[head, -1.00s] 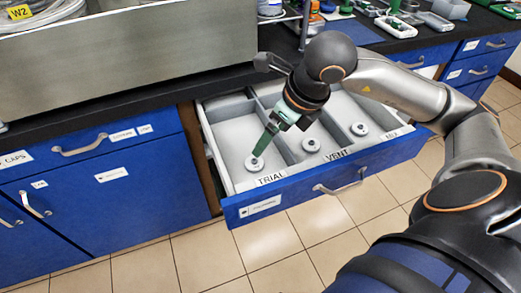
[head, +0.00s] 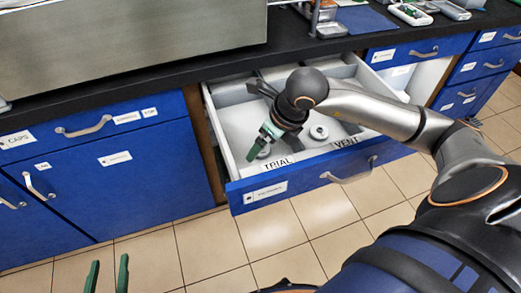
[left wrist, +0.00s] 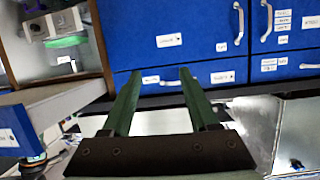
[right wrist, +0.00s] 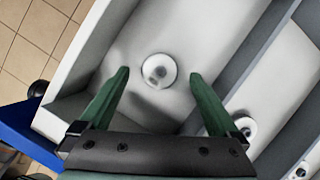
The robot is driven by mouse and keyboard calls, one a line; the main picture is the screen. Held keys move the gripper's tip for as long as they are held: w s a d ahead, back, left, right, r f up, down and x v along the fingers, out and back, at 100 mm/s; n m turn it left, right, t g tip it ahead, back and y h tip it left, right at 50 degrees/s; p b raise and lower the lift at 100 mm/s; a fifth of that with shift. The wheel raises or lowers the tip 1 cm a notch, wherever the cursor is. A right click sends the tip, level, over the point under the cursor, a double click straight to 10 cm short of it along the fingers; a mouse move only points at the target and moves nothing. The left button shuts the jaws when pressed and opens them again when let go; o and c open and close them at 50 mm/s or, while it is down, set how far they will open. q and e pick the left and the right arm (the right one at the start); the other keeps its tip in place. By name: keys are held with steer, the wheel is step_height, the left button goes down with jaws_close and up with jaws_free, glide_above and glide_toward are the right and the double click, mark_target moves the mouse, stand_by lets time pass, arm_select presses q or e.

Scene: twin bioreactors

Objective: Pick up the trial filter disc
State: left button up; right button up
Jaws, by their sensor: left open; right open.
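The trial filter disc (right wrist: 159,71) is a small white round piece with a grey centre. It lies on the floor of the drawer compartment labelled TRIAL (head: 276,164). My right gripper (right wrist: 159,73) is open, and in the right wrist view the disc shows between its fingertips, with nothing held. In the head view this gripper (head: 258,148) points down into the TRIAL compartment and mostly hides the disc. My left gripper (head: 107,272) is open and empty, low at the left in front of the cabinets. Its green fingers also show in the left wrist view (left wrist: 160,75).
The open drawer (head: 310,176) has grey dividers. Another disc (head: 318,132) lies in the VENT compartment. The black worktop (head: 150,82) runs above, with a large grey box (head: 130,40) on it. Shut blue cabinets (head: 110,175) stand at left. The tiled floor in front is clear.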

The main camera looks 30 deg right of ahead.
steer(key=shift+w+a+f, duration=0.1)
steer(key=shift+w+f, duration=0.1)
steer(key=shift+f, duration=0.25)
steer(key=c, duration=1.4)
arm_select(q)
steer(key=shift+w+r+t, duration=0.2)
steer(key=shift+r+t, duration=0.1)
steer(key=shift+r, duration=0.2)
arm_select(e)
steer(key=shift+c, duration=0.2)
